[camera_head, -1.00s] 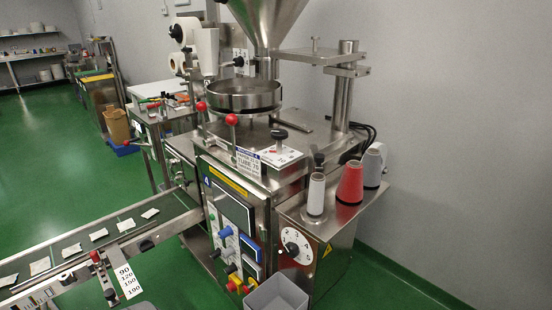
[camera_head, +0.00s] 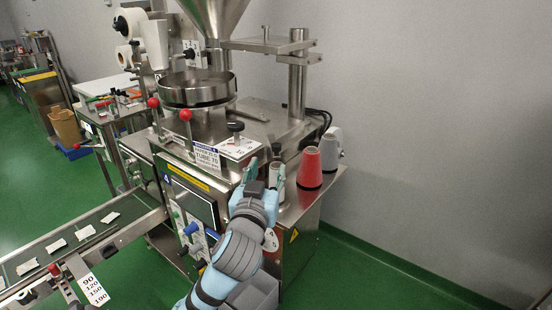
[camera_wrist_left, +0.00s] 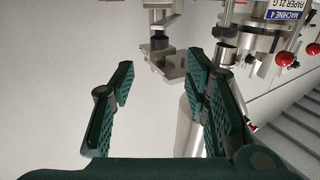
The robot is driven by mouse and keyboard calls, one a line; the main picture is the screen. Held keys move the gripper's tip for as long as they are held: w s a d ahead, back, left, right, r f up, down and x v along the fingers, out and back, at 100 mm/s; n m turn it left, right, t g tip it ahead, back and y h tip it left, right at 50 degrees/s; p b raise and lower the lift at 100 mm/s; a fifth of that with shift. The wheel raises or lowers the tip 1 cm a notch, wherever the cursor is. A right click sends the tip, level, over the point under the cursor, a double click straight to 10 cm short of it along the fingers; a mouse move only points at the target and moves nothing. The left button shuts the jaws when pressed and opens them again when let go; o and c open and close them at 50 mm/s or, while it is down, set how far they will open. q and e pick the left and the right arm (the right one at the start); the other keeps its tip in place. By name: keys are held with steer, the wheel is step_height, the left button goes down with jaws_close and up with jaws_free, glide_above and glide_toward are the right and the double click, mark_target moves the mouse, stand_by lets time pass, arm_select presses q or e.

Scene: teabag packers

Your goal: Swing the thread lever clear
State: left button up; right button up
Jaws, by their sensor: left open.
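My left gripper (camera_head: 264,172) reaches in front of the machine's right side, beside the thread cones. It is open with nothing between its fingers; the wrist view shows the same open jaws (camera_wrist_left: 160,85). A black-topped steel part (camera_head: 276,150) stands just behind the fingertips; I cannot tell whether it is the thread lever. Two levers with red balls, a left one (camera_head: 153,102) and a right one (camera_head: 185,115), stand farther left on the machine, apart from the gripper. A black knob (camera_head: 236,126) sits over a white scale plate. My right gripper is not in view.
A red thread cone (camera_head: 309,168) and a grey one (camera_head: 331,150) stand right of my gripper; a pale cone is partly hidden behind it. A conveyor (camera_head: 140,222) with several teabags runs at lower left. Free room lies right of the machine.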

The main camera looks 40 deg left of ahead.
mark_target(275, 152)
arm_select(q)
steer(key=x, duration=1.1)
steer(key=shift+w+a+f+p, duration=0.15)
steer(key=shift+w+p, duration=0.15)
steer(key=shift+p, duration=0.05)
jaws_close()
